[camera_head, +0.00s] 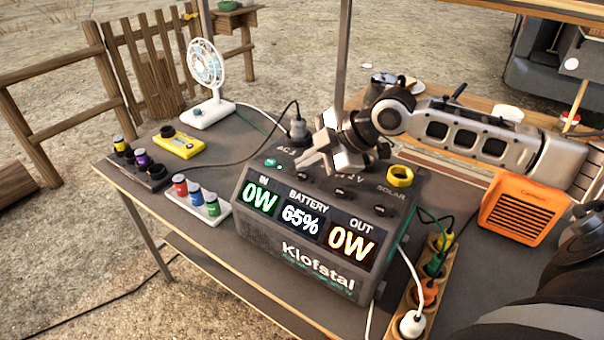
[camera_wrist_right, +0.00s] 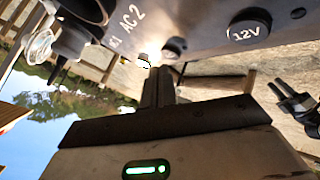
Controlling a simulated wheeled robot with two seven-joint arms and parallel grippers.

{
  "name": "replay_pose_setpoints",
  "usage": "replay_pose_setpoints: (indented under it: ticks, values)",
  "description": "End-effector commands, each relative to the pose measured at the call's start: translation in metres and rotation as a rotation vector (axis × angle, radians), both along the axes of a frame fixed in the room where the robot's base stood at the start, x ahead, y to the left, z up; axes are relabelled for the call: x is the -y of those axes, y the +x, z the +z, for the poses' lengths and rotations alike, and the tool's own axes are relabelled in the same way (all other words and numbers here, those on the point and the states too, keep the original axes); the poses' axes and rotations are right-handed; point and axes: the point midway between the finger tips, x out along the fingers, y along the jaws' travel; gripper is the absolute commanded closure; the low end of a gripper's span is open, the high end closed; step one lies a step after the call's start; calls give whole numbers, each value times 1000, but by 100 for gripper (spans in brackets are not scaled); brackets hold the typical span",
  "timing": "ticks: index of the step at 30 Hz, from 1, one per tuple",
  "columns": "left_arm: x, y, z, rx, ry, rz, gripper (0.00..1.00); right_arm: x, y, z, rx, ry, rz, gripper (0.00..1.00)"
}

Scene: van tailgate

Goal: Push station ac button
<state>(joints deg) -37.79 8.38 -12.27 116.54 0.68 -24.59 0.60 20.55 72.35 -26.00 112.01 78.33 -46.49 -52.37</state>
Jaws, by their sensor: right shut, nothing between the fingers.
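The grey power station (camera_head: 305,235) stands on the table in the head view. Its front screens read IN 0W, BATTERY 65% and OUT 0W. A small teal-lit round button (camera_head: 271,162) shows by the AC lettering at the left of its top panel. My right gripper (camera_head: 305,161) is shut and empty over the top panel, right of that button. In the right wrist view the shut fingers (camera_wrist_right: 158,86) point at the panel between the AC 2 and 12V labels. A small bright piece shows at their tips; I cannot tell whether they touch it.
A black plug (camera_head: 298,128) stands at the station's back edge. A white fan (camera_head: 207,80), a yellow device (camera_head: 178,143) and colored canisters (camera_head: 196,196) are on the left. An orange heater (camera_head: 522,210) and a power strip (camera_head: 428,285) are on the right.

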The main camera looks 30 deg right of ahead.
Motion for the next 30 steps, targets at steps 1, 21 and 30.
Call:
replay_pose_setpoints:
  ticks: [1, 21, 30]
  values:
    - [0, 0, 0, 0, 0, 0, 64, 0, 0, 0, 0, 0, 0, 100]
    - [0, 0, 2, 0, 0, 0, 64, 0, 0, -9, -1, -1, 1, 100]
    - [0, 0, 2, 0, 0, 0, 64, 0, 0, -10, 0, 0, 0, 100]
